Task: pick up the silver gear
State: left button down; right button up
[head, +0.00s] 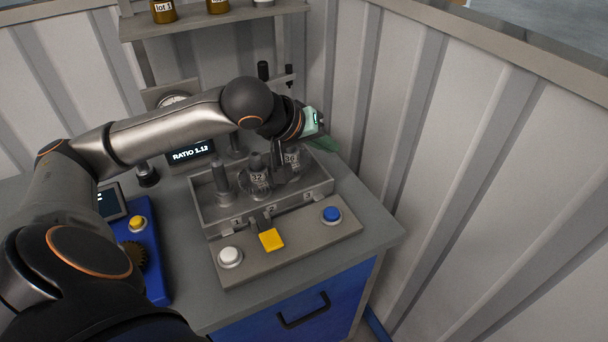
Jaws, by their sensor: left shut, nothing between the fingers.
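Two grey, silver-looking gears stand on posts in the grey metal tray (318,186). One is marked 32 (257,182), the other 36 (293,158). I cannot tell which one the task means. My left gripper (280,177) reaches down into the tray between the two gears, close to both. It is shut with nothing held. Its fingers are small and partly blend with the posts, so contact is unclear. My right gripper is out of view.
A bare post (218,178) stands at the tray's left. A brown gear (135,257) sits on a blue base at left. A shelf (210,22) hangs behind; ribbed walls close the right.

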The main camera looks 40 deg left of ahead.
aim_at(300, 161)
jog(key=u, duration=1.35)
